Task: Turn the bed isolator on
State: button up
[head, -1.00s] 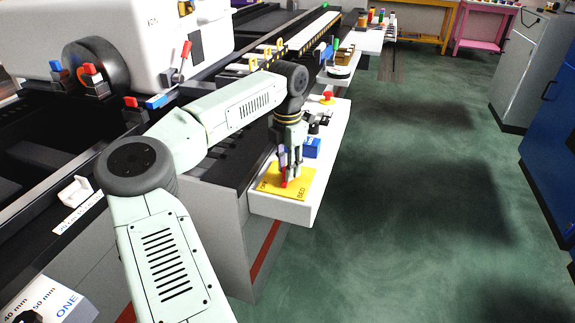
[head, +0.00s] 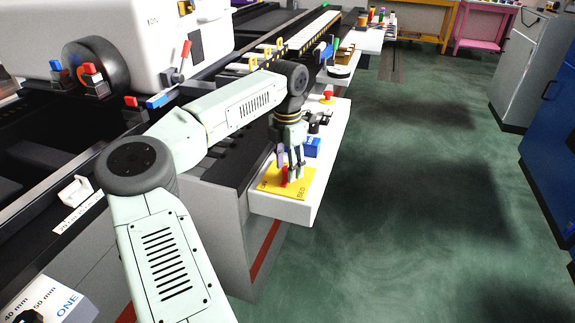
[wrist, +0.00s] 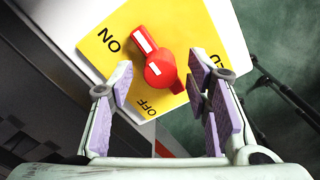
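The bed isolator is a red rotary knob (head: 285,176) on a yellow plate (head: 304,181) marked BED, at the near end of a white shelf. In the wrist view the red knob (wrist: 158,66) has white marks on its handle, which points to the upper left, beside the word ON on the yellow plate (wrist: 205,40). The word OFF is below the knob. My gripper (head: 290,164) is just above the knob. In the wrist view my gripper (wrist: 160,88) is open, with its purple pads apart on both sides of the knob and a gap to each.
A blue block (head: 312,148), dark parts and a red button on yellow (head: 327,98) stand farther along the white shelf (head: 338,130). The machine bed lies to the left. Green floor to the right is clear up to the blue cabinet (head: 550,130).

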notch_tip(320, 180, up, 12)
dwell(0.7)
